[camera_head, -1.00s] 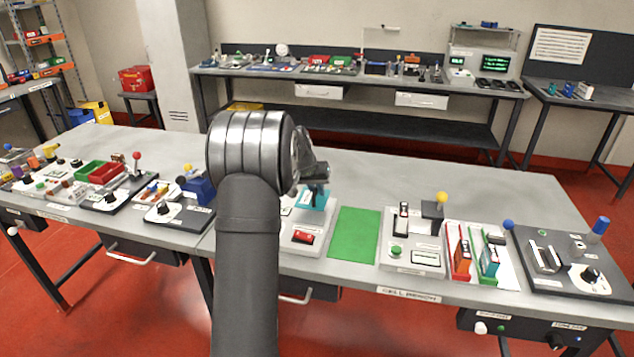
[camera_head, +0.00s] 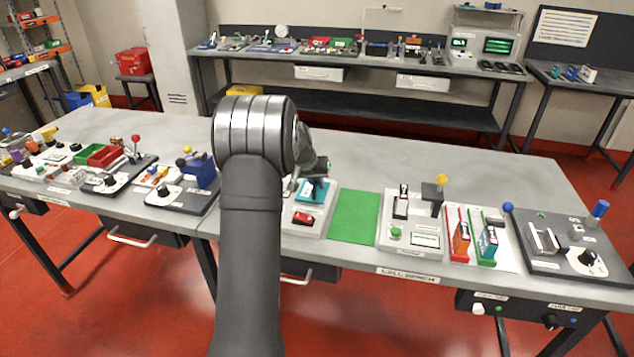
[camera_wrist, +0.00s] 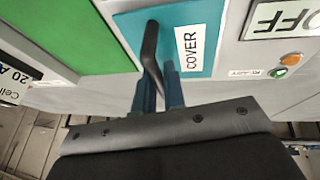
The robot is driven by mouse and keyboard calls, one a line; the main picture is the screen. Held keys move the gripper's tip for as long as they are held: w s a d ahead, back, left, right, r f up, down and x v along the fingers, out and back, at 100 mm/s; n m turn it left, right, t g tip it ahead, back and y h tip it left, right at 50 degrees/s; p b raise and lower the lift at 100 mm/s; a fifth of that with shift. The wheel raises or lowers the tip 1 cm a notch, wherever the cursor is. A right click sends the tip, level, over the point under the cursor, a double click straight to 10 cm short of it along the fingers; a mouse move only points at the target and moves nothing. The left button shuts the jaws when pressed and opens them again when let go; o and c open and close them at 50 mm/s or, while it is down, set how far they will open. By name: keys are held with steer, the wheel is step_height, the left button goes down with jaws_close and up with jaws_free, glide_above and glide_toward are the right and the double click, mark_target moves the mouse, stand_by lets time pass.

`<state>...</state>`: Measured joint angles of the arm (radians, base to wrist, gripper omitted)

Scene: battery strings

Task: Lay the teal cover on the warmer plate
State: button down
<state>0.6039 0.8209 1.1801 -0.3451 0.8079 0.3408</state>
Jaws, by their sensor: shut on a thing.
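The teal cover (camera_head: 312,191) is over the back part of a pale grey unit (camera_head: 300,229) with a red switch, left of the green mat. In the wrist view the cover (camera_wrist: 205,15) shows a white label reading COVER and a dark upright handle. My gripper (camera_wrist: 160,85) is shut on this handle. In the head view my gripper (camera_head: 316,170) is just above the cover, partly hidden by my arm. I cannot make out the warmer plate itself; the cover may hide it. I cannot tell whether the cover touches the unit.
A green mat (camera_head: 355,217) lies flat just right of the unit. A blue box (camera_head: 202,173) stands left of my arm.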

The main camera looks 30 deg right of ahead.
steer(key=shift+f, duration=0.2)
stand_by(0.3)
steer(key=c, duration=1.4)
jaws_free()
steer(key=v, duration=1.7)
steer(key=shift+a+r, duration=0.2)
steer(key=shift+r, duration=0.05)
steer(key=x, duration=1.7)
steer(key=shift+d+f, duration=0.2)
steer(key=shift+f, duration=0.05)
steer(key=shift+r, duration=0.1)
